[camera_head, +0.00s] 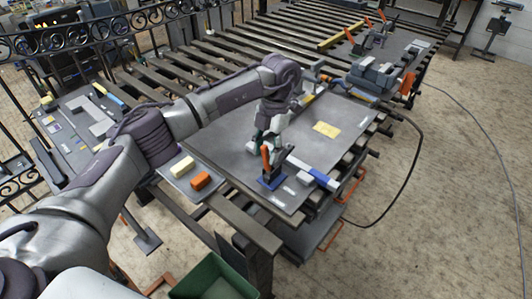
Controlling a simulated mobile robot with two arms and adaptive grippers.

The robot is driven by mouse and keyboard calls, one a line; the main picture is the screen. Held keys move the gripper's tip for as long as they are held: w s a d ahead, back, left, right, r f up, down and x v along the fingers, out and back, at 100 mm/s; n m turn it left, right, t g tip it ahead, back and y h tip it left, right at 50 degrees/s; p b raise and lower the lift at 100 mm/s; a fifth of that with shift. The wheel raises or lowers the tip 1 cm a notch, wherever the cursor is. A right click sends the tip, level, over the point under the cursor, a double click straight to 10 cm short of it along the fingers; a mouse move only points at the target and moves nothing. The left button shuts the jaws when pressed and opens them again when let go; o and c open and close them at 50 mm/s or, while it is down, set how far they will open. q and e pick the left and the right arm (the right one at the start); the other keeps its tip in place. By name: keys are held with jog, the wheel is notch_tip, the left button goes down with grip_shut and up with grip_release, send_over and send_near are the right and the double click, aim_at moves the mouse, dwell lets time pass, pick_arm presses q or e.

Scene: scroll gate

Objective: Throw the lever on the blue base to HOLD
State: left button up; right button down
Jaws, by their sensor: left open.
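The blue base (271,182) sits near the front edge of the grey work plate (228,141). Its lever, with an orange handle (265,157), stands close to upright. Small pale labels lie on the plate beside the base; their words are too small to read. My left gripper (268,146) hangs over the plate, pointing down, directly at the lever's top. It is open, and the handle is beside or between its fingers; I cannot tell whether they touch. My right gripper is out of view.
A blue and white bar (314,174) lies right of the base. A yellow pad (327,129) lies behind it. A green bin (213,279) stands at the front. A black cable (408,165) hangs at right.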

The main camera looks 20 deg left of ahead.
pick_arm(q)
jog(key=v, duration=1)
jog(key=shift+w+r, duration=0.15)
jog(key=shift+r, duration=0.2)
jog(key=shift+d, duration=0.1)
